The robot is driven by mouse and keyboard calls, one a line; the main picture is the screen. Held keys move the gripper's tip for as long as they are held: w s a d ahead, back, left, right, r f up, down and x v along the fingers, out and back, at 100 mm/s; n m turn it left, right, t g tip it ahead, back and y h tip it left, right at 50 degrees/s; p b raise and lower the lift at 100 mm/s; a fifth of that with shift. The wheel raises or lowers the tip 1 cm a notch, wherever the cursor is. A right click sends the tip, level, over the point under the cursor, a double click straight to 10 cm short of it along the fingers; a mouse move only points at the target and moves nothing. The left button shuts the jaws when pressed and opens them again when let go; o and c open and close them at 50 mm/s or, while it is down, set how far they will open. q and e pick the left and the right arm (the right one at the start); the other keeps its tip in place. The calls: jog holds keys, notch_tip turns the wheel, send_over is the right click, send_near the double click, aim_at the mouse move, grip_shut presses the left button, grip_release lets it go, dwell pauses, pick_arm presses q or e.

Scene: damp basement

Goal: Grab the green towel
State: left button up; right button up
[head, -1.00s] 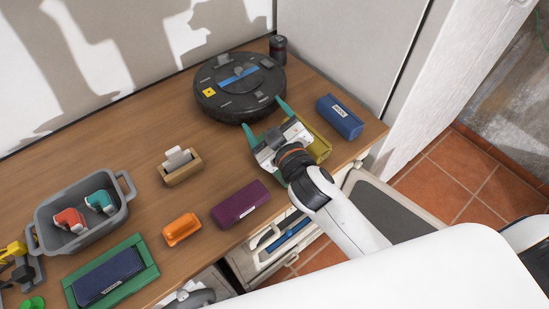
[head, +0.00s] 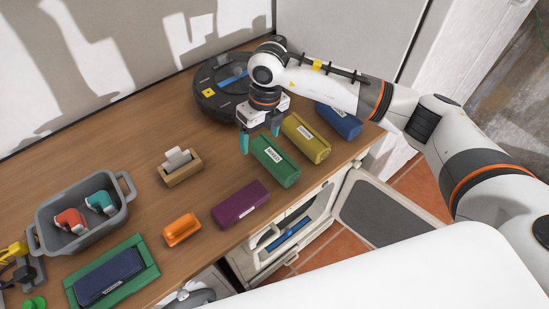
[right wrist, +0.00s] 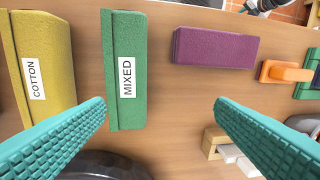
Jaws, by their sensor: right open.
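The green towel (head: 275,160) is a rolled block with a white label, lying on the table between the purple and yellow rolls. In the right wrist view the green towel (right wrist: 125,75) reads "MIXED". My right gripper (head: 260,142) is open and empty, pointing down just behind the towel's far end. In the right wrist view the right gripper (right wrist: 160,105) has its teal fingers spread wide. The towel lies ahead of them, nearer the left finger, and appears clear of both. My left gripper is not in view.
A yellow roll (head: 306,138) labelled "COTTON" lies close beside the green one. A blue roll (head: 339,122) and a purple roll (head: 240,204) lie farther out. A round black robot vacuum (head: 212,92) sits behind the gripper. A wooden block holder (head: 180,174) stands left.

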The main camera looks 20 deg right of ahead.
aim_at(274, 154)
jog(key=d, duration=0.1)
jog(key=w+d+h, duration=0.1)
jog(key=d, duration=0.1)
jog(key=shift+r+h, duration=0.1)
jog(key=shift+h, duration=0.2)
notch_tip(274, 154, down, 6)
jog(key=p, duration=0.2)
jog(key=shift+p, duration=0.4)
jog(key=f+p, duration=0.2)
jog(key=f, duration=0.1)
jog(key=s+f, duration=0.1)
jog(key=shift+d+f+p, duration=0.3)
jog(key=shift+f+p, duration=0.1)
jog(key=shift+w+f, duration=0.1)
jog(key=shift+f, duration=0.3)
jog(key=shift+c, duration=0.4)
jog(key=c, duration=1)
